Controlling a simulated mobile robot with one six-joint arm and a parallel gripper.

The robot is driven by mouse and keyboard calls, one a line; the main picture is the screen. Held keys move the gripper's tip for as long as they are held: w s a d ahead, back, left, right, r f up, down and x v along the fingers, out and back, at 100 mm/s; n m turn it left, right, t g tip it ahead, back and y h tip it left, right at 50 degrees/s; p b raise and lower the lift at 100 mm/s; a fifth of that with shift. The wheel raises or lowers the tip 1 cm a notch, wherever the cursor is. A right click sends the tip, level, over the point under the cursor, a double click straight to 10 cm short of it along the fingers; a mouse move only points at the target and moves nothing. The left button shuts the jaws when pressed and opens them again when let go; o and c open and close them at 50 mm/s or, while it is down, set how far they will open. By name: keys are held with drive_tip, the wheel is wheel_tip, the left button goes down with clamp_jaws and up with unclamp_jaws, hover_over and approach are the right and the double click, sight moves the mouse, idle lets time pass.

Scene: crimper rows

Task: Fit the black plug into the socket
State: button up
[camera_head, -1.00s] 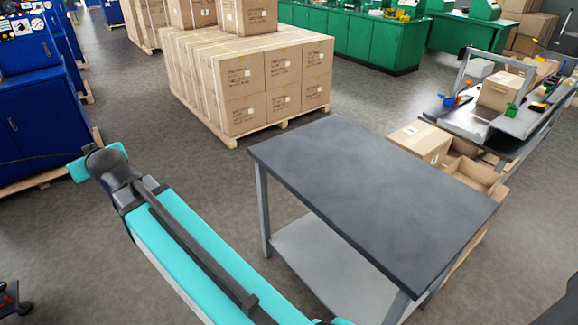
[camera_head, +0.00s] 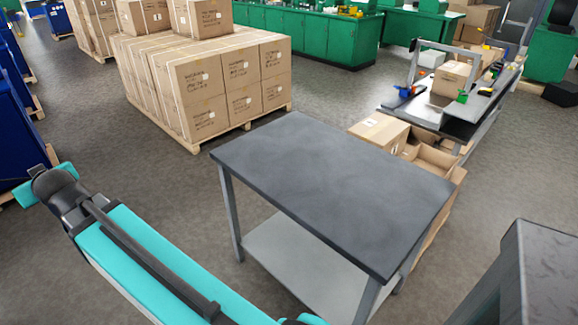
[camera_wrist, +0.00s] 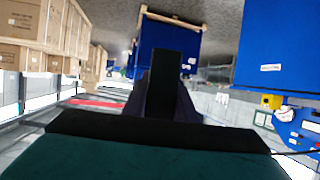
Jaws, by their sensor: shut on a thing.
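In the wrist view my gripper (camera_wrist: 162,108) points away from the camera, shut on a black block, which I take as the black plug (camera_wrist: 165,72). The plug stands out past the dark fingers, and its far end shows against a blue cabinet. The wrist view does not show it touching anything. In the head view my gripper and the plug are not visible; only teal and black links of my arm show at the lower left. I cannot make out the socket in either view.
A dark-topped table (camera_head: 330,185), bare on top, stands right of my arm. Another dark grey surface (camera_head: 545,270) is at the lower right edge. Stacked cartons (camera_head: 205,85) stand on a pallet behind. A cluttered bench (camera_head: 465,105) is at the right. Grey floor lies between them.

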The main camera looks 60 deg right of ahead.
drive_tip(key=s+d+f+m+g+h+b, duration=0.25)
drive_tip(key=s+d+f, duration=0.2)
drive_tip(key=d, duration=0.75)
drive_tip(key=s+d+f+m+g+h+b, duration=0.15)
drive_tip(key=s+d+f+m+h, duration=0.3)
drive_tip(key=d, duration=0.85)
drive_tip(key=s+d+f+m+g+h+b, duration=0.25)
drive_tip(key=s+d, duration=0.25)
drive_tip(key=d, duration=0.7)
drive_tip(key=s+d+f+m+g+h+b, duration=0.1)
drive_tip(key=s+d+m+g+b, duration=0.1)
drive_tip(key=s+d, duration=0.5)
drive_tip(key=s+d+f+m+g+h+b, duration=0.1)
drive_tip(key=s+d+m+g, duration=0.3)
drive_tip(key=s+d, duration=0.4)
drive_tip(key=s+d+f+m+g+h+b, duration=0.1)
drive_tip(key=s+d+f+m+g+b, duration=0.2)
drive_tip(key=s+d, duration=0.4)
drive_tip(key=shift+s+d+f+m+g, duration=0.1)
drive_tip(key=shift+s+m+g, duration=0.25)
drive_tip(key=shift+s, duration=1.95)
drive_tip(key=shift+s+d+f+m+g, duration=0.15)
drive_tip(key=shift+s+m, duration=0.25)
drive_tip(key=shift+s, duration=1.85)
drive_tip(key=shift+s+d+r, duration=0.1)
drive_tip(key=shift+s+r, duration=0.05)
drive_tip(key=shift+s, duration=0.35)
